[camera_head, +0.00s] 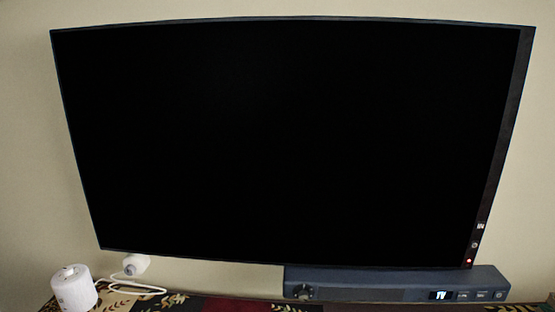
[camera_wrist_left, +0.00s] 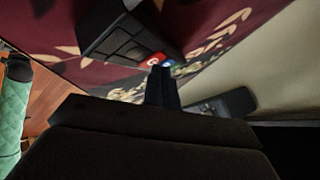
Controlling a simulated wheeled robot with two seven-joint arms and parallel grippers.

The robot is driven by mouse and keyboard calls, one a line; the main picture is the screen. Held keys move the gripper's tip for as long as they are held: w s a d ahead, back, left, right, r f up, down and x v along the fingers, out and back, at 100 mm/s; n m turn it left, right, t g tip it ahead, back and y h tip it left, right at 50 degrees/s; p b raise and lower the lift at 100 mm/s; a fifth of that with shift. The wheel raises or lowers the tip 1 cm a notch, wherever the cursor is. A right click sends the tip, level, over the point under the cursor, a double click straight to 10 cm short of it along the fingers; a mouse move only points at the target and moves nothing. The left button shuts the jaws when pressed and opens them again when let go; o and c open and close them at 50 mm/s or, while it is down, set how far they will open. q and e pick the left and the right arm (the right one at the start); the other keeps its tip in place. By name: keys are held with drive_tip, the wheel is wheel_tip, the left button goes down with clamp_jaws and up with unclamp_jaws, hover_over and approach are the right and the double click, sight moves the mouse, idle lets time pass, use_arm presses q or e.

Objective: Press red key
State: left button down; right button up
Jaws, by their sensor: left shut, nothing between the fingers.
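In the left wrist view, a small red key (camera_wrist_left: 154,60) with a pale mark sits at the end of a dark device (camera_wrist_left: 112,40), beside a small blue key (camera_wrist_left: 168,63). My left gripper (camera_wrist_left: 161,70) is shut and empty. Its dark fingertips are right by the red and blue keys in the picture and cover part of that area. I cannot tell whether they touch the red key. The red key and my grippers do not show in the head view.
A patterned dark red cloth (camera_wrist_left: 70,45) lies under the device. A green quilted item (camera_wrist_left: 14,115) is at the left. In the head view, a large television (camera_head: 290,140) hangs above a soundbar (camera_head: 390,284) and a white cylinder (camera_head: 75,291).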

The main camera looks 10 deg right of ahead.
use_arm(q)
drive_tip(key=shift+f, duration=0.15)
idle(0.5)
drive_tip(key=shift+r, duration=0.75)
wheel_tip(320, 180, up, 6)
drive_tip(key=shift+p, duration=0.65)
idle(0.7)
